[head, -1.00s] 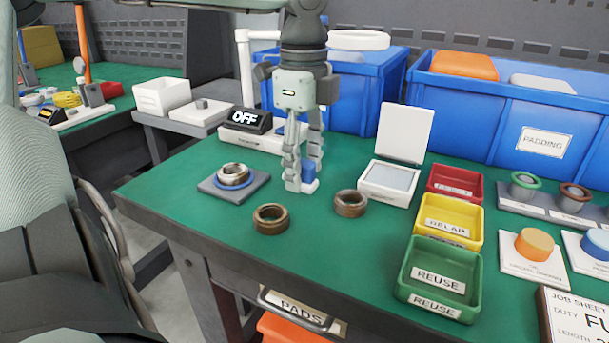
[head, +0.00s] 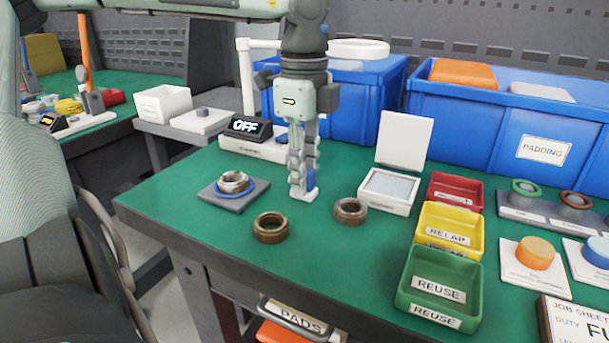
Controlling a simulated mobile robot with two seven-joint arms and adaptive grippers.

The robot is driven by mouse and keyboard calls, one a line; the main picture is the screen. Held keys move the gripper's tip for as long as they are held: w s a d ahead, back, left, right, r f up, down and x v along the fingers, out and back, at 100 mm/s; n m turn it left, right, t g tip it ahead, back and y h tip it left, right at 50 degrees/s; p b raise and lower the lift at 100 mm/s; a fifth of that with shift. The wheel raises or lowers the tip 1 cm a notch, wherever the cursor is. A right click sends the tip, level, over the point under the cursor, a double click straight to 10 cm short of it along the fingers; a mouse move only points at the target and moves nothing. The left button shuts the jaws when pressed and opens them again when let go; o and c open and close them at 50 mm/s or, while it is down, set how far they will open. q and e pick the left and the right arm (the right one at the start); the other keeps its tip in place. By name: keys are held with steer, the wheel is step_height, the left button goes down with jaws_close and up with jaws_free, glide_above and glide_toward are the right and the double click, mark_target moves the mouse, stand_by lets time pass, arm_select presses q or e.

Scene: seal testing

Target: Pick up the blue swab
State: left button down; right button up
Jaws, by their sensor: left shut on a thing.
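The blue swab (head: 311,178) stands upright on a small white base on the green table, in the middle of the head view. My left gripper (head: 302,184) points straight down at it from above. Its fingers are shut on the blue swab and hide most of it; a blue strip shows at their right side. The white base shows just below the fingertips. I cannot see any gap under the base. My right gripper is not in view.
Two brown rings (head: 270,227) (head: 350,211) lie in front. A grey plate (head: 222,197) with a ringed part is at left. A white box with raised lid (head: 388,191) and red, yellow and green trays (head: 440,287) are right. Blue bins (head: 510,130) stand behind.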

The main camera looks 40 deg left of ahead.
arm_select(q)
step_height(320, 180, up, 4)
steer(key=shift+w+f, duration=0.1)
steer(key=s+a+r+b, duration=0.1)
steer(key=s+a+r, duration=0.6)
steer(key=s, duration=0.2)
steer(key=shift+a, duration=0.25)
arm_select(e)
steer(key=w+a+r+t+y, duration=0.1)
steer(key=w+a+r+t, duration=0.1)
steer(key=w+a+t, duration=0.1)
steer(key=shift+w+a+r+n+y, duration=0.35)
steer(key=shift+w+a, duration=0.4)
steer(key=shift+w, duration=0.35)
